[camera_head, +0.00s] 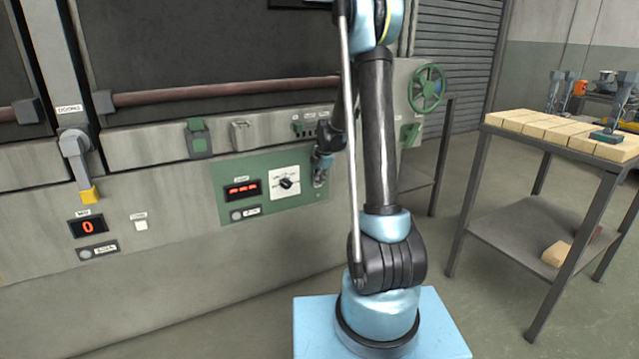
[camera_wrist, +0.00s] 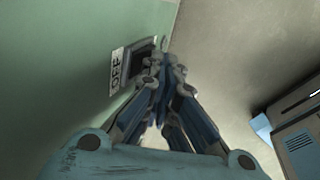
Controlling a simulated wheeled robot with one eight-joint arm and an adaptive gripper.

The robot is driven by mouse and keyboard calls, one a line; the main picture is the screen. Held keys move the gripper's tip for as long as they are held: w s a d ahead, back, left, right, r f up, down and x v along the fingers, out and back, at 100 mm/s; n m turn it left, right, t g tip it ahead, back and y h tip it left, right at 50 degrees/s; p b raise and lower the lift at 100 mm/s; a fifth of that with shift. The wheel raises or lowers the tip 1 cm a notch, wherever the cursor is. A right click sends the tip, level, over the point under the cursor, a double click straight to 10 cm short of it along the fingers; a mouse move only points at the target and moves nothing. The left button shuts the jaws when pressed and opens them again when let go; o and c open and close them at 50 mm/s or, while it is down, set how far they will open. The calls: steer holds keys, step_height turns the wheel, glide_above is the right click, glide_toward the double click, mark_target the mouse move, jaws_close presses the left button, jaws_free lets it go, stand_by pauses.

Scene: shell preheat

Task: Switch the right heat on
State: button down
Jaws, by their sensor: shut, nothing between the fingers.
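The green control panel (camera_head: 230,168) on the grey machine front carries the heat controls. In the wrist view a switch housing (camera_wrist: 148,48) sits on the green surface, with a white label (camera_wrist: 117,70) that seems to read OFF beside it. My gripper (camera_head: 319,180) is at the panel's right end. In the wrist view my gripper (camera_wrist: 160,65) is shut and empty, its fingertips right at the switch; I cannot tell whether they touch. The fingers hide part of the switch, so its lever position does not show.
Left of my gripper on the panel are a selector dial (camera_head: 287,183) and a red display (camera_head: 242,190) showing dashes. A yellow-tipped lever (camera_head: 80,165) and a display reading 0 (camera_head: 88,227) are farther left. A metal cart (camera_head: 540,205) with pale bricks stands right.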

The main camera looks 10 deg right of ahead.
steer(key=shift+w+a+f+t+y, duration=0.1)
steer(key=shift+w+f+t+y, duration=0.15)
steer(key=shift+t, duration=0.35)
steer(key=shift+f, duration=0.1)
steer(key=shift+w, duration=0.1)
